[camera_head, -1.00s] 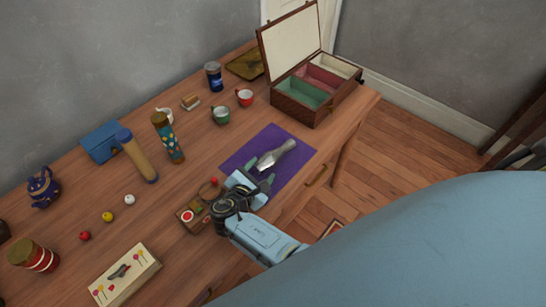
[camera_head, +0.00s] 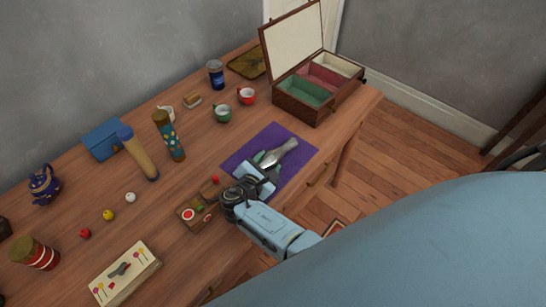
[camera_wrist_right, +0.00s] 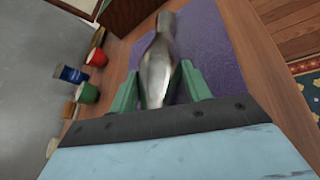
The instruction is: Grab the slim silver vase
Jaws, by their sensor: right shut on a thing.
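The slim silver vase (camera_head: 281,151) lies on its side on the purple mat (camera_head: 304,139), near the table's right edge. In the right wrist view the vase (camera_wrist_right: 157,65) runs lengthwise between the green fingers, with its narrow end pointing away. My right gripper (camera_head: 266,162) is at the vase's near end, low over the mat. Its fingers (camera_wrist_right: 156,88) are shut on the vase, one on each side. The vase's nearest part is hidden behind the gripper. My left gripper does not show.
A green cup (camera_head: 222,114) and a red cup (camera_head: 247,96) stand behind the mat. A small wooden box (camera_head: 192,217) lies just left of my right gripper.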

